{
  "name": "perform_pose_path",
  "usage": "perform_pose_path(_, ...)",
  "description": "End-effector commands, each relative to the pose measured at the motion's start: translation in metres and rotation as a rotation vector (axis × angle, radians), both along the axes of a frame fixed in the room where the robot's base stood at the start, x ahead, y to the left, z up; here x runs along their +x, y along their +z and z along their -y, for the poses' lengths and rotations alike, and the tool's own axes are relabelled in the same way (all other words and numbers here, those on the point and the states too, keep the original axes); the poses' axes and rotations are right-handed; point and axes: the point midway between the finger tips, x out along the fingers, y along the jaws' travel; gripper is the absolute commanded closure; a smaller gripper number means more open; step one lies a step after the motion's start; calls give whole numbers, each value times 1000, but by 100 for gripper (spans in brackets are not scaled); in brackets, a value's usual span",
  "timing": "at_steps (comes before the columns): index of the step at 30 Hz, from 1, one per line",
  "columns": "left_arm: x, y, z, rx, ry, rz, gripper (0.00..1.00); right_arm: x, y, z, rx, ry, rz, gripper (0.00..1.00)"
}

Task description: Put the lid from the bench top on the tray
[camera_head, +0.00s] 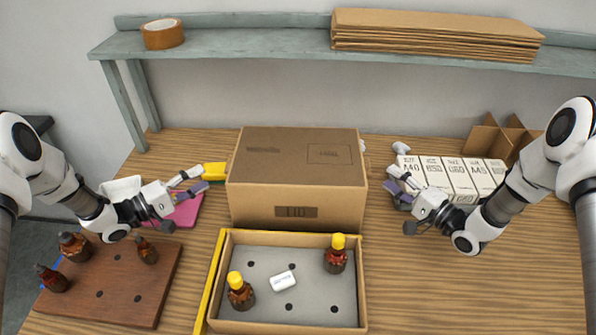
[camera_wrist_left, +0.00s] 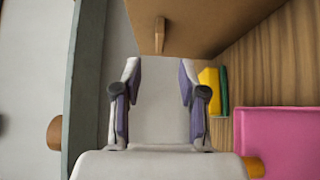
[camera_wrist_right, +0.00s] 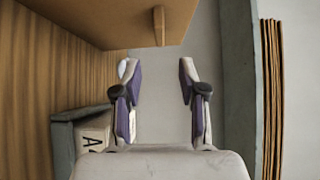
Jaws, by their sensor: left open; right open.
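The lid (camera_head: 297,160) is a large brown cardboard box-shaped cover with a dark label on its front. It sits on the bench top just behind the tray (camera_head: 222,285), a shallow cardboard tray with a grey insert. My left gripper (camera_head: 196,180) is open and empty, a little left of the lid. My right gripper (camera_head: 397,182) is open and empty, a little right of it. In the left wrist view the lid's side (camera_wrist_left: 210,20) has a small tab ahead of the fingers. The right wrist view shows the lid (camera_wrist_right: 110,20) with a similar tab.
The tray holds two yellow-capped bottles (camera_head: 240,295) and a white item (camera_head: 282,281). A wooden board (camera_head: 120,290) with brown bottles is at left, with a pink pad (camera_head: 183,212) behind it. White boxes (camera_head: 455,175) stand near my right gripper. A shelf (camera_head: 250,47) spans the back.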

Motion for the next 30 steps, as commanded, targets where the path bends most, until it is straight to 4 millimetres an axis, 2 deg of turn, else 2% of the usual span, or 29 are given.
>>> perform_pose_path(15, 43, -1, 57, 2, -2, 1, 58, 56, 0, -44, -2, 2, 1, 58)
perform_pose_path(25, 46, 0, 61, 0, 0, 0, 58, 60, 0, -47, 0, 0, -1, 58)
perform_pose_path(26, 46, 0, 61, 0, 0, 0, 62, 60, 0, -47, 1, 0, -1, 62)
perform_pose_path(27, 46, 0, 61, 0, 0, 0, 76, 60, 0, -47, 1, 0, -1, 76)
perform_pose_path(29, 46, 0, 61, 0, 0, 0, 97, 60, 0, -47, 0, 0, 0, 97)
perform_pose_path(30, 46, 0, 61, 0, 0, 0, 100, 60, 0, -47, 0, 0, 0, 100)
